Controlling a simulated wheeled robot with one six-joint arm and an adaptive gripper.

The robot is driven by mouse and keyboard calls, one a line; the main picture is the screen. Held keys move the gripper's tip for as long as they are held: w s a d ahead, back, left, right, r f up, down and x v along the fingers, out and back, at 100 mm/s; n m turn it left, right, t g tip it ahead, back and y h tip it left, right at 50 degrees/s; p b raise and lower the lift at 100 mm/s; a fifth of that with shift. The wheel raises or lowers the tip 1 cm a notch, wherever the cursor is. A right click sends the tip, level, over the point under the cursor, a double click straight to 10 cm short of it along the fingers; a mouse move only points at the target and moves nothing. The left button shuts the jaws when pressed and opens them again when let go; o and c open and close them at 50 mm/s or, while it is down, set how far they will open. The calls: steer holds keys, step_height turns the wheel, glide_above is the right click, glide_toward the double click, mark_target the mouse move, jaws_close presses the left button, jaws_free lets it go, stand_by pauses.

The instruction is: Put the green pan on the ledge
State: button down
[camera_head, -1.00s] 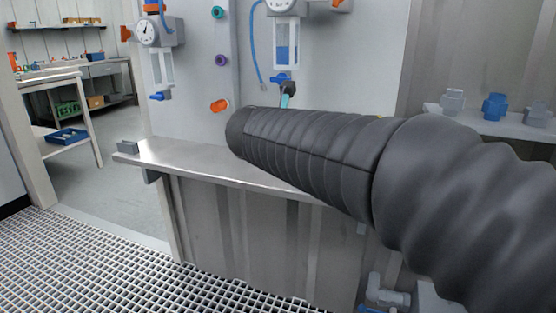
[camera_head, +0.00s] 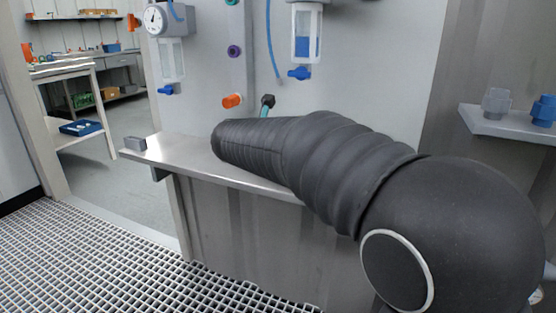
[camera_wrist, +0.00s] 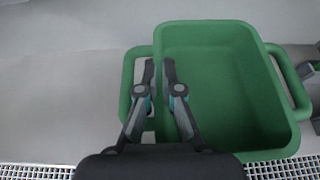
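The green pan (camera_wrist: 222,85) fills the middle and right of the wrist view, a rectangular tub with a loop handle on each side. My gripper (camera_wrist: 159,68) has its two fingers close together, one on each side of the pan's left wall, shut on it. The pan does not show in the head view, where my black arm covers that area; only a small dark and teal piece of my gripper (camera_head: 267,104) shows above the arm. A steel ledge (camera_head: 180,153) runs along the wall, partly hidden behind my arm.
An orange handle (camera_head: 232,100) and a gauge (camera_head: 157,19) are on the wall above. A shelf (camera_head: 505,127) with grey and blue fittings is at the right. Grating floor (camera_head: 90,250) is open at the left.

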steer(key=shift+w+a+f, duration=0.2)
steer(key=shift+w+a, duration=0.05)
steer(key=shift+w, duration=0.05)
steer(key=shift+f+b, duration=0.45)
steer(key=shift+f, duration=1.5)
steer(key=shift+f, duration=0.2)
steer(key=c, duration=1.3)
jaws_free()
